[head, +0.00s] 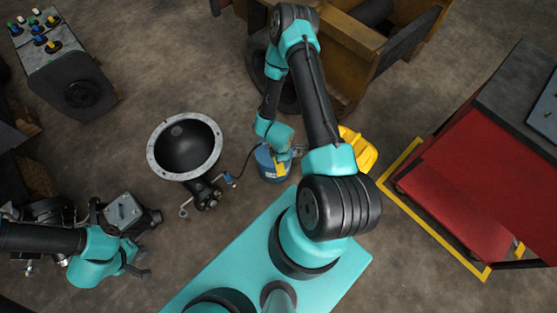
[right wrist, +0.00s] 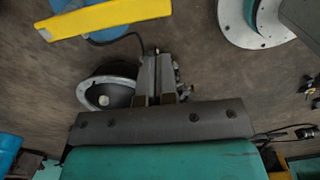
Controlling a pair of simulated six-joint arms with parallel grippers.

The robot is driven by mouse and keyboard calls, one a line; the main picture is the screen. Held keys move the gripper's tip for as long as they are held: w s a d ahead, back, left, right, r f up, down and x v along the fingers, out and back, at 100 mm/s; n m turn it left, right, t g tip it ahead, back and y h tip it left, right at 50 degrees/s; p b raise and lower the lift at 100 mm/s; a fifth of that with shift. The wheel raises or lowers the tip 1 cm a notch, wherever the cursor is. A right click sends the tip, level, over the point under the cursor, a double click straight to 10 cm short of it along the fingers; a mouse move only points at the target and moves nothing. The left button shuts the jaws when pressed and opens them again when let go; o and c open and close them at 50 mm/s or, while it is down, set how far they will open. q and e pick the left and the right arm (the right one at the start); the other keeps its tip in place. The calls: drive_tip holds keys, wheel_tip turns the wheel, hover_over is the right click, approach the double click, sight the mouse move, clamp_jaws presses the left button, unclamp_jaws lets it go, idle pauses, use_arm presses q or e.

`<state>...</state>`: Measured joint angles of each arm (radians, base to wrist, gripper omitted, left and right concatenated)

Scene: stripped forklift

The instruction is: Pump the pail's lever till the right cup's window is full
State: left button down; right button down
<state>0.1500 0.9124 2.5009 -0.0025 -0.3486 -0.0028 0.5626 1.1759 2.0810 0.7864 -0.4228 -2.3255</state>
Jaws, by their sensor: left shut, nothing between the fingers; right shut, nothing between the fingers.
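The blue pail (head: 268,165) stands on the floor near the middle of the head view, with a yellow lever (head: 281,169) on top. The lever also crosses the top left of the right wrist view as a yellow bar (right wrist: 110,16). My right gripper (right wrist: 158,62) is shut and empty, apart from the lever in that view; in the head view its arm hides much of the pail. My left gripper (head: 142,266) is shut and empty at the lower left. A hose (head: 247,160) runs from the pail toward a black fitting (head: 206,192). I cannot make out the cup's window.
A black bowl-shaped housing with a grey rim (head: 184,118) stands left of the pail. A yellow object (head: 358,150) lies right of it. A red cart (head: 462,195) stands at the right, a box with coloured knobs (head: 68,75) at the upper left.

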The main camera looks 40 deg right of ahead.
sight(280, 172)
wheel_tip(280, 172, down, 14)
idle(0.9)
drive_tip(key=shift+a, duration=0.1)
